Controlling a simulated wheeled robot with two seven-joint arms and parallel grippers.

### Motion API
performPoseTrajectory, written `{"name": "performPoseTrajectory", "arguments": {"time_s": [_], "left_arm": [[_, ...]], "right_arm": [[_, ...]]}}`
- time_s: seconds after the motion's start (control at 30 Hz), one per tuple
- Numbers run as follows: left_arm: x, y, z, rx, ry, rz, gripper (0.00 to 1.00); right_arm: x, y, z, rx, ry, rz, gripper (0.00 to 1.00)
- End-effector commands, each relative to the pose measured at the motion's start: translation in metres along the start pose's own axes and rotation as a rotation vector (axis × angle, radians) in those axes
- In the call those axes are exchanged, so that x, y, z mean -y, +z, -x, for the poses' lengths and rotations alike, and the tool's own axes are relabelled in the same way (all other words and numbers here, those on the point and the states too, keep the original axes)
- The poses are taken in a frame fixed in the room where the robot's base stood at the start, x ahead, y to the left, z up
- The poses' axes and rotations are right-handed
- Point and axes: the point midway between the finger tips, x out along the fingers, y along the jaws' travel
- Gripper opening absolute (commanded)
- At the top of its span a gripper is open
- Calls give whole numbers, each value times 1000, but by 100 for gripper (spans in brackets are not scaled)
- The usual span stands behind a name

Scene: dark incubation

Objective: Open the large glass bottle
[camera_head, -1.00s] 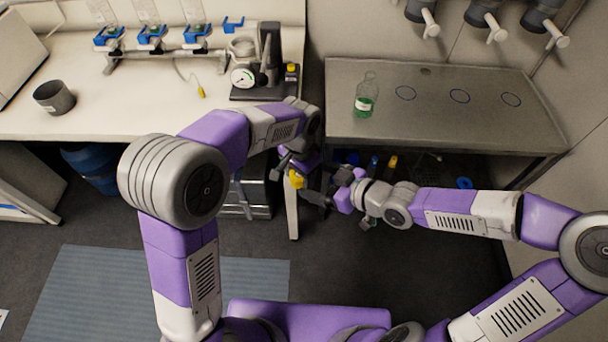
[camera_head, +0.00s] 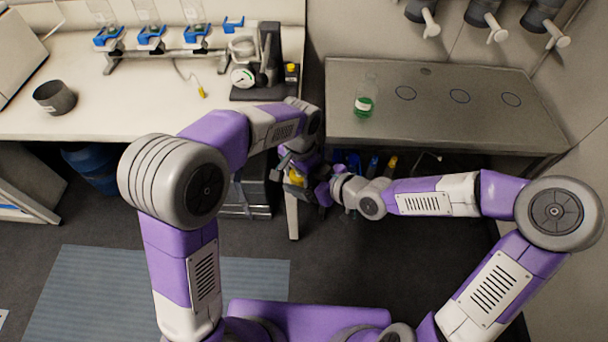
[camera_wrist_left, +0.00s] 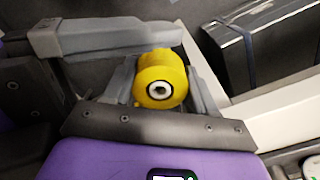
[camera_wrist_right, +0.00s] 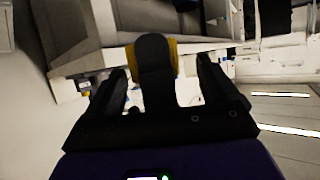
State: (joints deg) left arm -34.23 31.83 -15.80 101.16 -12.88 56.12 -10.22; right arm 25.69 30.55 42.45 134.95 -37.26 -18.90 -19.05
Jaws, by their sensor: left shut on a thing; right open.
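A clear glass bottle (camera_head: 366,98) with green contents and a white label stands upright on the metal table's left part. No cap shows on its neck. My left gripper (camera_head: 297,172) is shut on a yellow round piece (camera_wrist_left: 161,82) in front of and below the table's left edge. Its end has a white ring and dark centre; I cannot tell whether it is a cap. My right gripper (camera_head: 322,190) is open, close to the left one. In the right wrist view, a dark finger-like part (camera_wrist_right: 155,70) stands between its jaws, with yellow behind it.
The metal table (camera_head: 430,125) has several dark rings marked on it and is otherwise clear. The white bench (camera_head: 120,115) on the left holds a dark cup (camera_head: 54,97), a gauge device (camera_head: 243,77) and a bottle rack (camera_head: 150,50). Coloured items lie beneath the metal table.

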Motion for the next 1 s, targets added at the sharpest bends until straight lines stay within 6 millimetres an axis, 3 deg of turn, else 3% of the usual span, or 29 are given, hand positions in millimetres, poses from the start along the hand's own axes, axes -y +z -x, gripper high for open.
{"name": "performPoseTrajectory", "arguments": {"time_s": [0.07, 0.43, 0.47, 0.6, 0.63, 0.87, 1.0], "left_arm": [[0, 0, 0, 0, 0, 0, 20], [0, -1, 0, -3, -1, 0, 20], [1, -1, 0, -3, -1, 0, 61], [0, -1, 0, -3, -1, 1, 82], [0, -1, 0, -3, -1, 1, 86], [0, 0, 1, -1, 0, 0, 86], [0, -1, 12, -4, 0, -1, 86]], "right_arm": [[0, 0, 0, 0, 0, 0, 83], [2, 0, 0, 0, -4, 2, 28], [2, 0, 0, -1, -4, 3, 28], [2, -1, 0, -1, -4, 3, 28], [2, 0, 0, -1, -3, 2, 28], [0, 0, 0, -1, -1, 1, 28], [0, 0, 0, -1, -1, 1, 28]]}}
